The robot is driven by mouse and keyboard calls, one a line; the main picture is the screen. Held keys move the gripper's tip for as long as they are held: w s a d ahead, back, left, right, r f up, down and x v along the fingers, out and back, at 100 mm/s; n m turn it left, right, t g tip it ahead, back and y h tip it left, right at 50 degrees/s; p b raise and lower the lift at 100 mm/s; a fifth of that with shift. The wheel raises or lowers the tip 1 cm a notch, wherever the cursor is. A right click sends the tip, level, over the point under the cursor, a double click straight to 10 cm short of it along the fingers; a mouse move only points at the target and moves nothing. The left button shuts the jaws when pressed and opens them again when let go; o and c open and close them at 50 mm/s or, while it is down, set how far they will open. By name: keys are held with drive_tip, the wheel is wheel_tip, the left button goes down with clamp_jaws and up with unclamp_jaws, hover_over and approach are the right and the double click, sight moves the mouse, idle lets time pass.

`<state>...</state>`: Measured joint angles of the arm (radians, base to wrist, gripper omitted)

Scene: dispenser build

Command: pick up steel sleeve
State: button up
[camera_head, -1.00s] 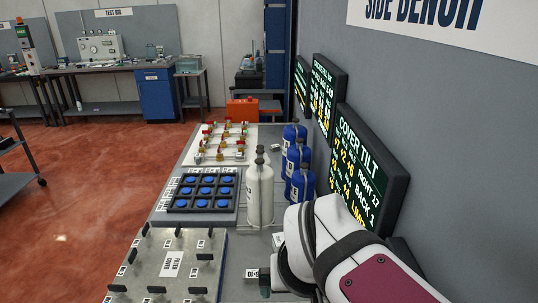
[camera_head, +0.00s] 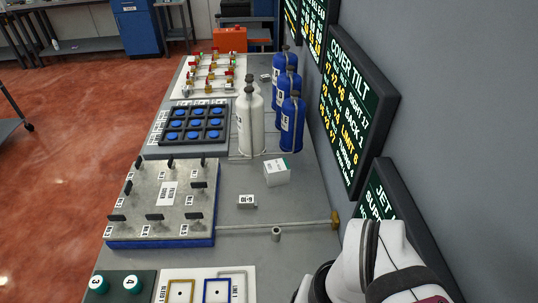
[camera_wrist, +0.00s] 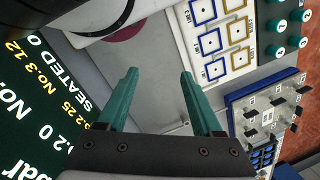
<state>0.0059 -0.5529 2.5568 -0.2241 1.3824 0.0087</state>
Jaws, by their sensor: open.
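A small grey upright cylinder (camera_head: 276,234), which looks like the steel sleeve, stands on the grey bench in the head view, just below a thin rod with a brass end. My gripper (camera_wrist: 158,76) shows in the wrist view with its two teal fingers apart and nothing between them. It is above the bench beside the white panel with square outlines. I cannot clearly make out the sleeve in the wrist view. The head view shows only a white link of my arm at the lower right, not the fingers.
A metal plate with black-handled keys (camera_head: 165,200) lies left of the cylinder. A white box (camera_head: 277,172), a small label block (camera_head: 247,202), white bottles (camera_head: 250,125) and blue bottles (camera_head: 292,125) stand farther back. Dark screens (camera_head: 355,110) line the right wall.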

drive_tip(key=w+f+n+g+h, duration=0.2)
drive_tip(key=w+f+n+h, duration=0.2)
drive_tip(key=w+n+h, duration=0.7)
drive_tip(key=w+a+f+n+t+h, duration=0.2)
drive_tip(key=w+a+f+n+t, duration=0.3)
drive_tip(key=w+n, duration=0.55)
drive_tip(key=n+t+h, duration=0.1)
drive_tip(key=n+t, duration=0.2)
drive_tip(key=n, duration=0.4)
approach(285, 234)
drive_tip(key=w+d, duration=0.1)
drive_tip(key=d, duration=0.1)
drive_tip(key=w+d+f, duration=0.1)
drive_tip(key=d, duration=0.2)
drive_tip(key=w+d, duration=0.2)
drive_tip(key=d, duration=0.1)
drive_tip(key=shift+d+f, duration=0.15)
drive_tip(key=shift+f, duration=0.05)
clamp_jaws()
